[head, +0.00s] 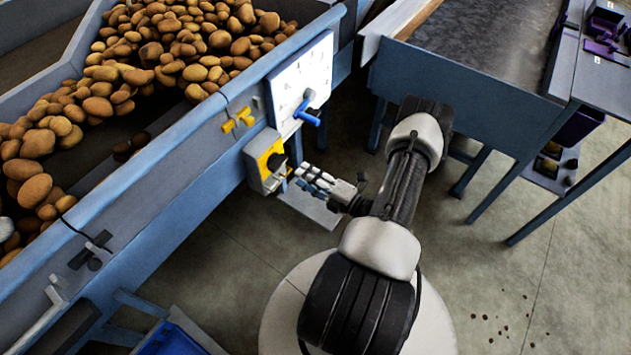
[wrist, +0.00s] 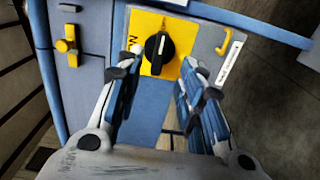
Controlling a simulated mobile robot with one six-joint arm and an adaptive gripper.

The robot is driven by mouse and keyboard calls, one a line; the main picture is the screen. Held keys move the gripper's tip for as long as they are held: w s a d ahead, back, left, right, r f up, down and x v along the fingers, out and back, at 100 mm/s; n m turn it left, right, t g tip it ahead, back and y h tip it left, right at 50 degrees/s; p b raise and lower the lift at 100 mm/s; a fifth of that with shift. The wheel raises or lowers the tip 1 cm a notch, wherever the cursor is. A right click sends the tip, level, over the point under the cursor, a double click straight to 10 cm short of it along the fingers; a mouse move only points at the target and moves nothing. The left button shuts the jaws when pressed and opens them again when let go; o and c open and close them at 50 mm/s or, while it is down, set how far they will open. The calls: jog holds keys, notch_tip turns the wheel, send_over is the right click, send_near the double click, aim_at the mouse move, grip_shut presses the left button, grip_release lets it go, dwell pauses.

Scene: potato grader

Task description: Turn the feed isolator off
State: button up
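The feed isolator is a black rotary knob (wrist: 158,54) on a yellow plate (wrist: 148,24), set on a grey box. Its grip stands roughly upright in the wrist view, with a pale line on it. A black "N" shows at the plate's left edge. In the head view the yellow-faced isolator box (head: 264,158) is on the side of the blue hopper frame. My gripper (head: 310,181) is just right of and below it. In the wrist view my gripper (wrist: 158,82) is open and empty, its fingers either side of and short of the knob, with no contact visible.
A white dial plate with a blue lever (head: 307,115) is above the isolator. A yellow handle (head: 238,121) is to its left. A yellow hook (wrist: 225,42) and white label (wrist: 230,62) are on the box's right. Potatoes (head: 150,50) fill the hopper. Open floor (head: 480,270) lies right.

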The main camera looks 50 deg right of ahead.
jog(key=shift+s, duration=1.7)
jog(key=shift+w, duration=0.1)
jog(key=w+a+r+n+g+y, duration=0.55)
jog(key=a+r+n+y, duration=0.35)
jog(key=r+n, duration=0.45)
jog(key=s+a+r+n+g+y, duration=0.1)
jog(key=a+r+n+g, duration=0.3)
jog(key=a+n, duration=0.25)
jog(key=a+r+n+g+y, duration=0.1)
jog(key=a+r+n+g, duration=0.4)
jog(key=a+n, duration=0.15)
jog(key=s+a+r+n+h, duration=0.3)
jog(key=s+r+n+h, duration=0.3)
jog(key=n, duration=0.7)
jog(key=s+a+r+n+t+h, duration=0.1)
jog(key=s+a+r+n+h, duration=0.2)
jog(key=n, duration=1)
jog(key=s+r+h, duration=0.3)
jog(key=s, duration=0.1)
jog(key=shift+a+r+n, duration=0.25)
jog(key=shift+r+n, duration=0.1)
jog(key=shift+r, duration=0.05)
